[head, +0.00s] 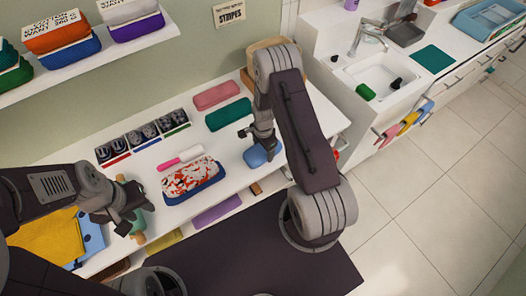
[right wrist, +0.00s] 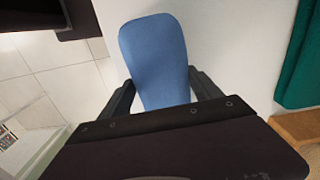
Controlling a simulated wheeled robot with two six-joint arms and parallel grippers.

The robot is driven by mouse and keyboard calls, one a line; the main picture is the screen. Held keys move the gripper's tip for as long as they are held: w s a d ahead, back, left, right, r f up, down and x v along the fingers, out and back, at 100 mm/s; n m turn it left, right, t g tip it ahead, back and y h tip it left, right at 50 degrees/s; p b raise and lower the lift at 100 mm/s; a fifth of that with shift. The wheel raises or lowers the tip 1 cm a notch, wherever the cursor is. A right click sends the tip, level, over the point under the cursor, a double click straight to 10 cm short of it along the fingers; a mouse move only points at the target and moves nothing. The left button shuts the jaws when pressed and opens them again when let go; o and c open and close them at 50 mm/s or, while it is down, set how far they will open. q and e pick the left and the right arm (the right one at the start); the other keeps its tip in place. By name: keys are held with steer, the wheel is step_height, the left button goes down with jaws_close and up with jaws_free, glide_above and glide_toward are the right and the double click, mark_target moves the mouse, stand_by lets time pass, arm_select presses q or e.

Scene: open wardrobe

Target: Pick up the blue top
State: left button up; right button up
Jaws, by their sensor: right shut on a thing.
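The blue top (head: 262,155) is a small folded bundle at the right part of the white table. In the right wrist view the blue top (right wrist: 153,60) stands out between the two fingers, one on each side of it. My right gripper (head: 260,144) is shut on it from above and hides part of it in the head view. I cannot tell whether it is clear of the table. My left gripper (head: 136,212) is open and empty over the table's left front, close to a green and tan item (head: 138,224).
A red-and-white patterned bundle (head: 188,176) on a dark blue one lies mid-table. A pink (head: 216,95) and a green folded bundle (head: 228,114) lie behind. A divided tray (head: 143,136) is at the back left. A loaded shelf (head: 150,30) hangs above. The sink (head: 382,72) is right.

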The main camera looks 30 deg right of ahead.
mark_target(263, 149)
steer(key=shift+r+p, duration=2.8)
steer(key=shift+r, duration=0.75)
